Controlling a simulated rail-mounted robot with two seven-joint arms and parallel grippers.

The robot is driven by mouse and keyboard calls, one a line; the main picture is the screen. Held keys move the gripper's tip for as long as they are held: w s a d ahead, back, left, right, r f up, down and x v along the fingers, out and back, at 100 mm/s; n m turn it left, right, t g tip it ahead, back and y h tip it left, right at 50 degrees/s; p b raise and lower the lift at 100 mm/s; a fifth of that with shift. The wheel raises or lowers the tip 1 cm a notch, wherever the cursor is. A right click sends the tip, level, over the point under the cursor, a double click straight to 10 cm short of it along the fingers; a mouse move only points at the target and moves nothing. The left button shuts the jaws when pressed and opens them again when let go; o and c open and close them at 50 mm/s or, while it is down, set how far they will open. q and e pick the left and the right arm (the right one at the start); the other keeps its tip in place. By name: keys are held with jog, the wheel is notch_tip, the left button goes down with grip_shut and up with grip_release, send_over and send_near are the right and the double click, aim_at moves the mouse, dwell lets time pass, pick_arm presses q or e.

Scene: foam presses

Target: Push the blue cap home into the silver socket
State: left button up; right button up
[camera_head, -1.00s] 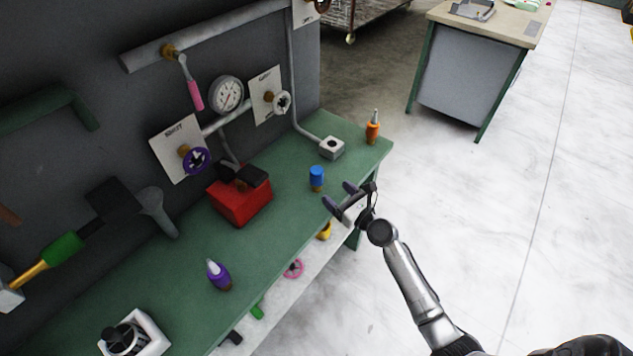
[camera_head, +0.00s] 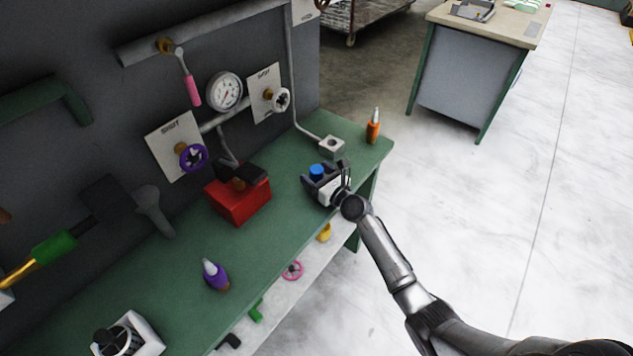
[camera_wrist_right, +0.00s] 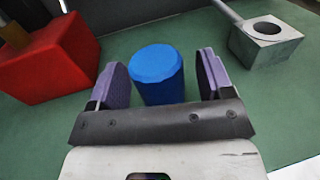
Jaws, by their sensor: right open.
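The blue cap (camera_head: 316,171) stands upright on the green bench; it also shows in the right wrist view (camera_wrist_right: 157,74). My right gripper (camera_head: 325,172) is open, with its two purple-padded fingers on either side of the cap. In the right wrist view, my right gripper (camera_wrist_right: 160,75) shows a gap between each finger and the cap. The silver socket (camera_head: 332,145) is a square block with a round hole, behind the cap at the end of a pipe. It shows at the upper right of the wrist view (camera_wrist_right: 266,42), its hole empty. My left gripper is not in view.
A red box (camera_head: 238,202) stands left of the cap. An orange bottle (camera_head: 373,129) stands near the bench's far right corner, and a purple bottle (camera_head: 215,274) nearer the front. Valves and a gauge (camera_head: 225,91) are on the wall behind.

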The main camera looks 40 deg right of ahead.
jog(key=shift+c, duration=0.4)
jog(key=c, duration=1.1)
